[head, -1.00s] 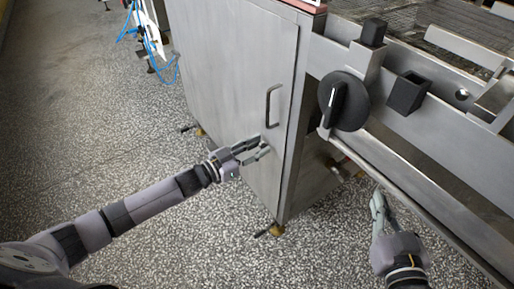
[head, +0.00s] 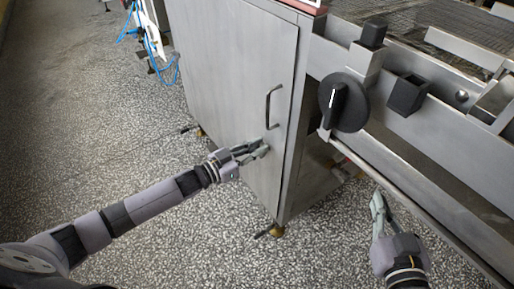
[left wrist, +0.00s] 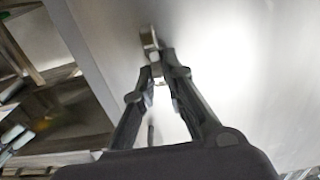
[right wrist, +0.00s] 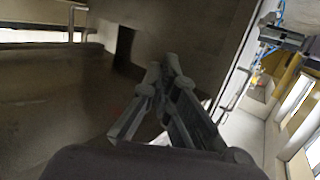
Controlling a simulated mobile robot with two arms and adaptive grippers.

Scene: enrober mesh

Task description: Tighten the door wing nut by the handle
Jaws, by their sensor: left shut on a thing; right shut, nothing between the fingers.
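The grey metal cabinet door (head: 232,75) has a bar handle (head: 269,107) near its right edge. My left gripper (head: 262,149) is at the door face just below the handle. In the left wrist view its fingers (left wrist: 160,75) are shut on a small metal piece, which I take for the wing nut (left wrist: 150,40). The fingers hide most of the wing nut in the head view, and its turn angle cannot be told. My right gripper (head: 379,203) is shut and empty, low in front of the machine's side rail; it also shows in the right wrist view (right wrist: 163,75).
A black round knob (head: 344,102) and black square-ended blocks (head: 408,92) stick out from the machine frame right of the door. A long rail (head: 420,200) runs beside my right gripper. The speckled floor (head: 110,130) left of the door is clear around my left arm.

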